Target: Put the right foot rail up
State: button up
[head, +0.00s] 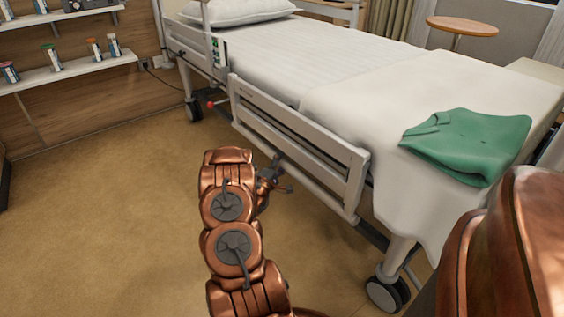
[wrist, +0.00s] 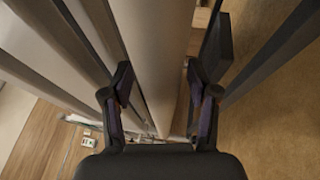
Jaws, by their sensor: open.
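The right foot rail (head: 300,122) is a pale barred panel along the near side of the bed (head: 315,60). It hangs low, its top bar at about mattress level. My gripper (head: 276,178) is beside the rail's outer face, near its lower bars, small and partly hidden by my wrist in the head view. In the wrist view my gripper (wrist: 158,78) is open. A broad pale bar (wrist: 155,45) runs between its two fingers in the picture. I cannot tell whether they touch it.
A green folded garment (head: 468,143) lies on the blanket at the foot end. A bed wheel (head: 385,295) stands at the near corner. Shelves (head: 65,72) with small bottles are at the left wall. The floor (head: 110,200) left of the bed is clear.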

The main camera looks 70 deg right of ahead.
grip_shut()
dwell(0.3)
